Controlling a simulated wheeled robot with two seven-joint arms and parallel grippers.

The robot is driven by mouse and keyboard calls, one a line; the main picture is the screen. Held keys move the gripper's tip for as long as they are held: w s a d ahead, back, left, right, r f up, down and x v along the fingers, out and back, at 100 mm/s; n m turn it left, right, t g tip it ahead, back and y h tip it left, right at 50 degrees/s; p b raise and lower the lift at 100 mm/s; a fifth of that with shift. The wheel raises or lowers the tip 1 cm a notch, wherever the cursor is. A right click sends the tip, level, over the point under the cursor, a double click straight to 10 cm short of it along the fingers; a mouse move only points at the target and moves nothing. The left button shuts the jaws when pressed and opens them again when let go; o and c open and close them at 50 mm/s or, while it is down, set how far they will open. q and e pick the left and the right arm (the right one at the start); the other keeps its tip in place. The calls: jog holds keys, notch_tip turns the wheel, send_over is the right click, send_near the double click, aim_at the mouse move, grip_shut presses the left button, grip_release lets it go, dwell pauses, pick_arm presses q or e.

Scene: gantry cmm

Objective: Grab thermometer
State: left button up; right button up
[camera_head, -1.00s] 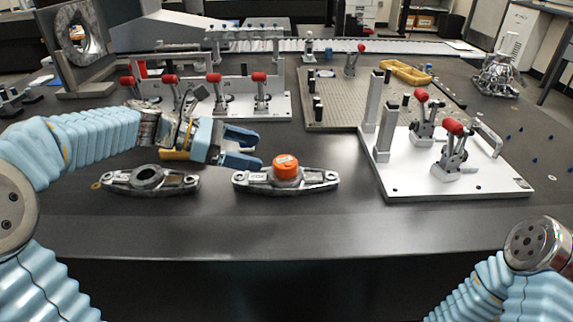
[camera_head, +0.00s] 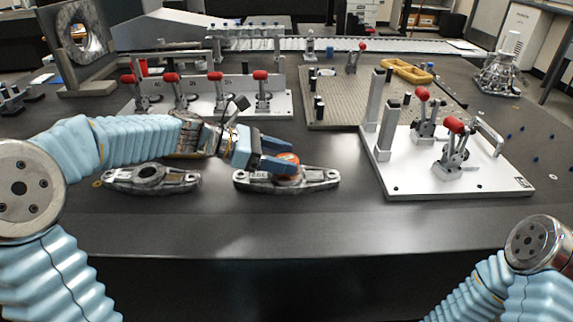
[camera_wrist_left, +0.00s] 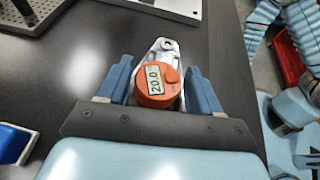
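The thermometer (camera_wrist_left: 157,85) is a round orange device with a display reading about 20.0. It sits on the right-hand metal bracket (camera_head: 318,178), whose end also shows in the left wrist view (camera_wrist_left: 163,50). In the head view the thermometer (camera_head: 290,158) is partly hidden by my fingers. My left gripper (camera_head: 282,157) is open, with its blue fingers on either side of the thermometer. In the left wrist view, the left gripper (camera_wrist_left: 160,88) shows dark gaps between fingers and thermometer, narrower on the right. My right gripper is not in view.
A second metal bracket (camera_head: 150,179) lies to the left. A white fixture plate (camera_head: 450,180) with red-handled clamps stands to the right. Another clamp fixture (camera_head: 215,105) is behind my left arm. The table's front strip (camera_head: 270,220) is clear.

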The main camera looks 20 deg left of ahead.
pick_arm(q)
jog(key=c, duration=0.8)
jog(key=shift+r, duration=0.1)
